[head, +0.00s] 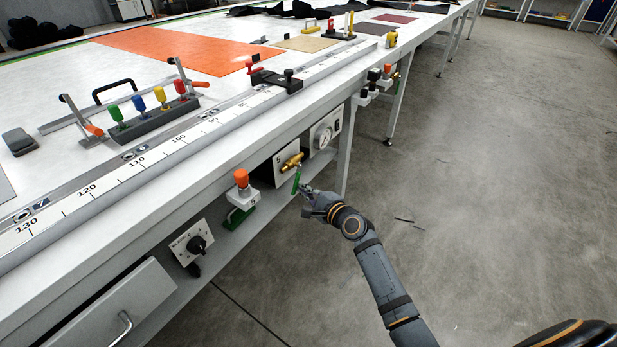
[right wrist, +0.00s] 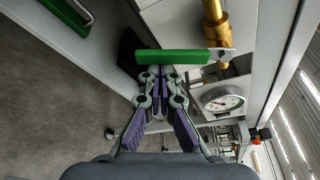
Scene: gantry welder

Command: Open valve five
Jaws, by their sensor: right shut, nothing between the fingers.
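Valve five is a brass valve (head: 291,161) on a white panel marked 5 (head: 281,178), on the front side of the long table. Its green lever (head: 296,182) hangs roughly downward, across the line of the brass body. In the right wrist view the green lever (right wrist: 170,57) lies across the picture just beyond my fingertips, with the brass body (right wrist: 214,28) at its right end. My right gripper (head: 306,192) is shut and empty, its fingertips (right wrist: 160,71) close beside the lever. I cannot tell whether they touch it. My left gripper is not in view.
A pressure gauge (head: 322,136) sits right of the valve. An orange-topped device with a green part (head: 241,190) and a black rotary switch (head: 197,245) are to the left. The table edge (head: 200,155) overhangs the valve. The floor (head: 480,180) at right is clear.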

